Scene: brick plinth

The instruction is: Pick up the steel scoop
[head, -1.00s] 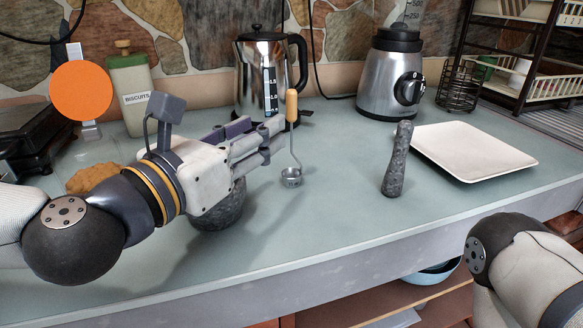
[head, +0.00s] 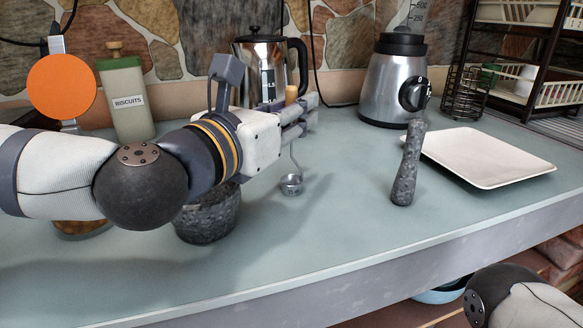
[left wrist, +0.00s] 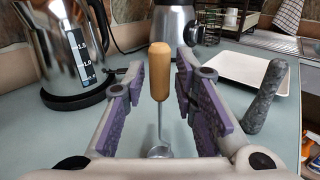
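The steel scoop (head: 291,184) stands upright on the counter, with a small round metal cup at the bottom, a thin stem and a wooden handle. Its handle also shows in the left wrist view (left wrist: 160,72). My left gripper (head: 309,112) reaches in from the left at the height of the handle and hides part of the handle and stem in the head view. In the left wrist view its purple-padded fingers (left wrist: 162,92) are spread on either side of the handle, with a gap on both sides. My right gripper is out of view.
A dark stone mortar (head: 207,218) sits below my left wrist. A stone pestle (head: 406,165) stands to the right, beside a white square plate (head: 480,155). A steel kettle (head: 259,55) and a blender (head: 393,85) stand behind. The front middle counter is clear.

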